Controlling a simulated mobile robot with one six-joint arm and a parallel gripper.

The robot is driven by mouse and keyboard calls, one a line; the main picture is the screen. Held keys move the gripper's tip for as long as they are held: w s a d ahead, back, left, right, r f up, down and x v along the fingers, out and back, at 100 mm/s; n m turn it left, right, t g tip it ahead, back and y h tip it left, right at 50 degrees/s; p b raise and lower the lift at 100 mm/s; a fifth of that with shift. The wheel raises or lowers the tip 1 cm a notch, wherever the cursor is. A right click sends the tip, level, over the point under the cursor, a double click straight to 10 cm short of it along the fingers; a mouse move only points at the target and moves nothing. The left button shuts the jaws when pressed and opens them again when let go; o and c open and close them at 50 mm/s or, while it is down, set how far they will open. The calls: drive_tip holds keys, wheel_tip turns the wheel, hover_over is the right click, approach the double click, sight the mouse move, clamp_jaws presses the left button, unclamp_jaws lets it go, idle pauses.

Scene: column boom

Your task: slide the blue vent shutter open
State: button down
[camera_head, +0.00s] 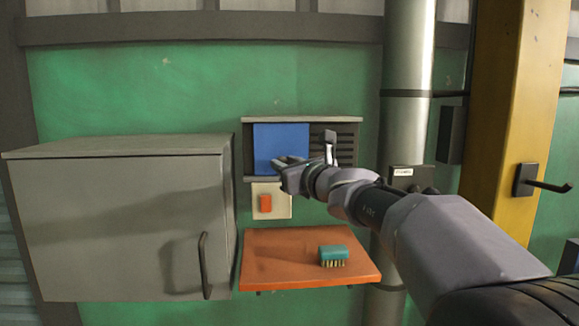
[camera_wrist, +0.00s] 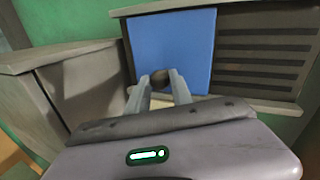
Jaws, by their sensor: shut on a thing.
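The blue vent shutter (camera_head: 280,145) is a flat blue panel in a dark frame on the green wall. It covers the left part of the vent, and the dark slats (camera_head: 341,140) to its right are exposed. In the wrist view the blue shutter (camera_wrist: 172,50) fills the upper middle, with the slats (camera_wrist: 262,60) to its right. My gripper (camera_head: 283,164) is at the lower part of the shutter. In the wrist view my gripper (camera_wrist: 160,82) is shut on a small dark knob (camera_wrist: 159,77) on the shutter's face.
A grey cabinet (camera_head: 120,220) with a dark handle stands close on the left. Below are an orange-red switch (camera_head: 265,203) on a pale plate and an orange shelf (camera_head: 285,264) bearing a teal brush (camera_head: 333,255). A grey pipe (camera_head: 406,90) and yellow post (camera_head: 515,90) stand right.

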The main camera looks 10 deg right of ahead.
drive_tip(key=c, duration=1.1)
unclamp_jaws()
drive_tip(key=shift+a, duration=0.1)
drive_tip(key=b+v, duration=0.1)
drive_tip(key=v, duration=0.7)
drive_tip(key=b+v, duration=0.2)
drive_tip(key=v, duration=0.7)
drive_tip(key=shift+s+d, duration=0.2)
drive_tip(key=shift+d, duration=0.1)
